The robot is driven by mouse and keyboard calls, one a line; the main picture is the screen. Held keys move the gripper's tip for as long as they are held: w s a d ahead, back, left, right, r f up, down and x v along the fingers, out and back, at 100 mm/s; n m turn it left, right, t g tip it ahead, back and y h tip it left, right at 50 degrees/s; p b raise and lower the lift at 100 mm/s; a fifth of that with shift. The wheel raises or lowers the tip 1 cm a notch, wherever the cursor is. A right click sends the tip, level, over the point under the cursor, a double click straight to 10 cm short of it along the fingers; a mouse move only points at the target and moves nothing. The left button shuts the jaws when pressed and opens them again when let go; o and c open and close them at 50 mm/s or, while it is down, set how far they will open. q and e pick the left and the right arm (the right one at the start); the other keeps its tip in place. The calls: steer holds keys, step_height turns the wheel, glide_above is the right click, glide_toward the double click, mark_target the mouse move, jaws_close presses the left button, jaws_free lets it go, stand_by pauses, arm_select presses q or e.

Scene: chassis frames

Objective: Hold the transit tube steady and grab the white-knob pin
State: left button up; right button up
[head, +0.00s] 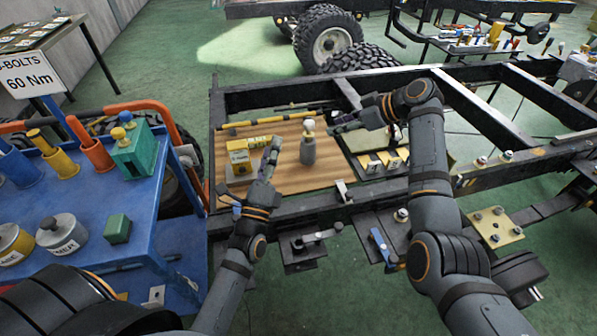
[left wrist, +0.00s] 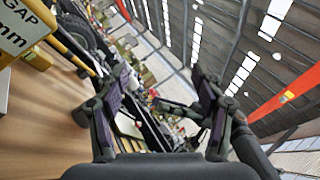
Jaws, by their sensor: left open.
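A grey upright tube (head: 308,152), which I take to be the transit tube, stands on the wooden board in the head view. A pin with a round white knob (head: 309,125) sits at its top. My left gripper (head: 270,152) is open and empty, to the left of the tube and apart from it. Its two spread fingers (left wrist: 160,105) show in the left wrist view with nothing between them. My right gripper (head: 336,123) is just right of the white knob, pointing left. Its fingers are too small to tell if they are open, and no grip on the knob shows.
A yellow gap block (head: 239,158) stands on the board (head: 285,178) left of my left gripper. A yellow-black striped bar (head: 275,120) lies behind. Dark frame rails (head: 300,212) surround the board. A blue cart (head: 75,195) with coloured holders and tins stands left.

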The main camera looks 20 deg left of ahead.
arm_select(q)
steer(key=w+d+f+m+g+h, duration=0.25)
steer(key=w+f+m, duration=0.25)
steer(key=f+m, duration=0.25)
steer(key=m+g, duration=0.2)
steer(key=m, duration=0.4)
glide_toward(306, 153)
steer(key=shift+w+d+r+y, duration=0.1)
steer(key=shift+w+y, duration=0.15)
steer(key=shift+w, duration=0.15)
steer(key=shift+w+d+r+y, duration=0.1)
steer(key=shift+w+r+y, duration=0.1)
steer(key=shift+w, duration=0.25)
steer(key=w, duration=1)
steer(key=shift+w+a, duration=0.2)
steer(key=shift+a, duration=0.2)
